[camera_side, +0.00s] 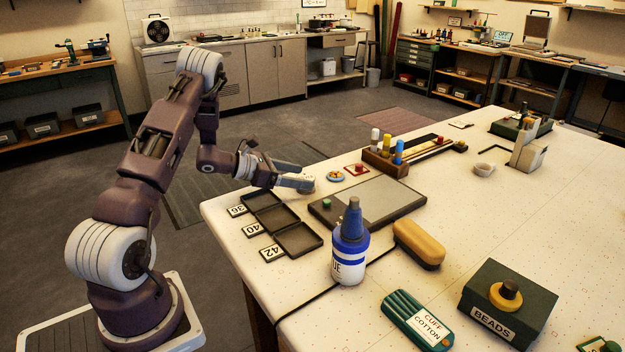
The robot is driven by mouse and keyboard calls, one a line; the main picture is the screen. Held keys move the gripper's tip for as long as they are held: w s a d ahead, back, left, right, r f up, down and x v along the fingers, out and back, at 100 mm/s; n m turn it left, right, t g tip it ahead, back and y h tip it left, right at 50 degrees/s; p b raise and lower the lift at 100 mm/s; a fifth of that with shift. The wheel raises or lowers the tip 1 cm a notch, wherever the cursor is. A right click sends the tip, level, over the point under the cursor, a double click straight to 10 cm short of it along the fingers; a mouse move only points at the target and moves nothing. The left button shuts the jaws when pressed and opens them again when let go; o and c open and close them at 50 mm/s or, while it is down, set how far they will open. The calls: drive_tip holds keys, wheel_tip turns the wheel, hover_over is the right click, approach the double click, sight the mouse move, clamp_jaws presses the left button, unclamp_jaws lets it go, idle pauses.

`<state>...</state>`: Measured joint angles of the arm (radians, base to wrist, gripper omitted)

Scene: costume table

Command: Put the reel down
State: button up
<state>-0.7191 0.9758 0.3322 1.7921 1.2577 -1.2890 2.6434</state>
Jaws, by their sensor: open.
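My gripper (301,178) is open, low over the left back part of the table, past the far end of the black trays. A small pale round thing (308,178) shows right at the fingertips; it may be the reel, but it is too small to tell, and I cannot tell whether the fingers touch it. Behind it to the right lie a round blue and orange piece (335,176) and a red square piece (357,169). A wooden rack (385,163) holds white, yellow and blue upright pieces.
Three black trays (272,221) with number cards line the left edge. A grey board (375,204) lies beside them. A blue and white glue bottle (349,250), yellow-brown brush (419,243) and green BEADS box (507,305) stand nearer. The table's right side has free room.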

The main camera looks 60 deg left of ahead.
drive_tip(key=v, duration=0.6)
drive_tip(key=shift+f, duration=0.1)
drive_tip(key=shift+s+a+r, duration=0.1)
drive_tip(key=shift+s+r, duration=0.05)
drive_tip(key=shift+r, duration=0.05)
drive_tip(key=w+r+n+y, duration=0.6)
drive_tip(key=r+n, duration=0.4)
drive_tip(key=r, duration=0.2)
drive_tip(key=s+d+r+n+g+y, duration=0.2)
drive_tip(key=s+d+r+n, duration=0.3)
drive_tip(key=d+r+n, duration=0.6)
drive_tip(key=s+d+f+n+g+h, duration=0.2)
drive_tip(key=s+d+n, duration=0.6)
drive_tip(key=s, duration=0.4)
drive_tip(key=s+d+f+n+g+h, duration=0.3)
drive_tip(key=s+d+f+n, duration=0.2)
drive_tip(key=s+d+n, duration=0.4)
drive_tip(key=s+d, duration=0.2)
drive_tip(key=s, duration=0.1)
drive_tip(key=shift+s+n, duration=0.25)
drive_tip(key=shift+n, duration=0.05)
drive_tip(key=shift+d, duration=0.1)
